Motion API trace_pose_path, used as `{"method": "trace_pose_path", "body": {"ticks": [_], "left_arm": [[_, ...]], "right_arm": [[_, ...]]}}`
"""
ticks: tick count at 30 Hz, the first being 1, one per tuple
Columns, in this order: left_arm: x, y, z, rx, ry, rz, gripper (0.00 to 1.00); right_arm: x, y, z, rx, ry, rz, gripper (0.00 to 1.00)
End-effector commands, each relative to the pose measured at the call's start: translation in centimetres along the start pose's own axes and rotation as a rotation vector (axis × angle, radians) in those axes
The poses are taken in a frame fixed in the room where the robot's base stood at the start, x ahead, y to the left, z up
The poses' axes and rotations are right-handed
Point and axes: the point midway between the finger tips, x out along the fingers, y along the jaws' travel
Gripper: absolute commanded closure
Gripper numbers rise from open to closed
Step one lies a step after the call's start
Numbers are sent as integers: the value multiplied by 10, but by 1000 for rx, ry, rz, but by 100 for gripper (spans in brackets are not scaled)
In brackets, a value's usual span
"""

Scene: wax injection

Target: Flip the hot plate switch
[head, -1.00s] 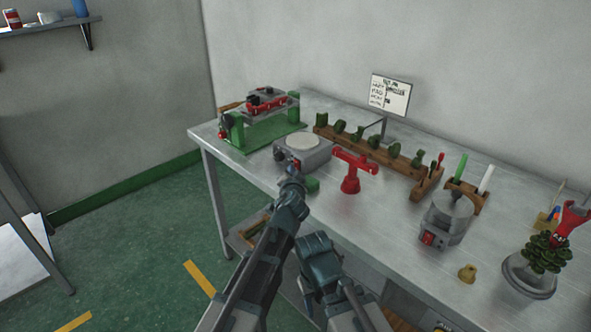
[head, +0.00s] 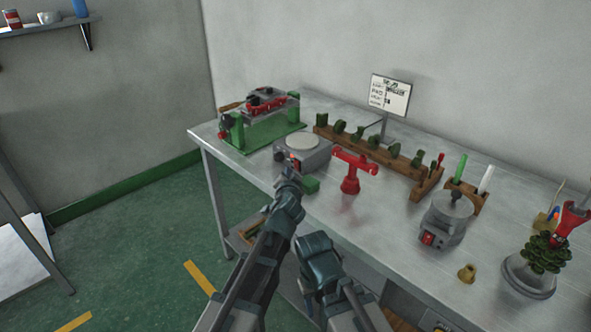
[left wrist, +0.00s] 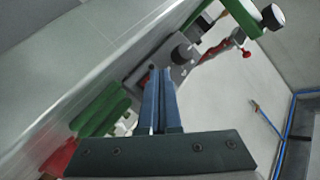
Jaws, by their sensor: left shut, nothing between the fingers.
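The hot plate (head: 316,153) is a grey box with a pale round top, standing near the table's left front edge. In the left wrist view its grey body (left wrist: 183,70) with a dark round knob lies just beyond my fingertips. My left gripper (head: 290,166) is shut and empty, at the front face of the hot plate; its two blue fingers (left wrist: 159,75) lie together in the left wrist view. I cannot tell whether the fingertips touch the plate. The switch is not clear, being small and partly behind the gripper.
A green block (head: 311,184) lies beside my left gripper. A red stand (head: 350,178) is to the right. A green-based machine (head: 262,130) stands behind left, and a wooden rack (head: 372,150) behind. A grey pot with a red switch (head: 446,224) stands farther right.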

Motion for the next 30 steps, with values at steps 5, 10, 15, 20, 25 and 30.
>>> {"method": "trace_pose_path", "body": {"ticks": [5,10,15,20,25,30], "left_arm": [[-4,-3,3,0,-1,0,100],[-15,-11,10,0,-2,-1,100],[-26,-19,18,1,0,-1,100],[-35,-25,25,1,-1,-1,100],[-35,-26,26,1,0,-1,100],[-35,-26,26,1,0,0,100]], "right_arm": [[-1,0,0,0,0,0,50],[-3,0,0,0,0,0,50],[-5,0,0,0,0,0,50],[-6,1,0,0,0,0,50],[-6,1,0,0,0,0,50],[-6,1,0,0,0,0,50]]}}
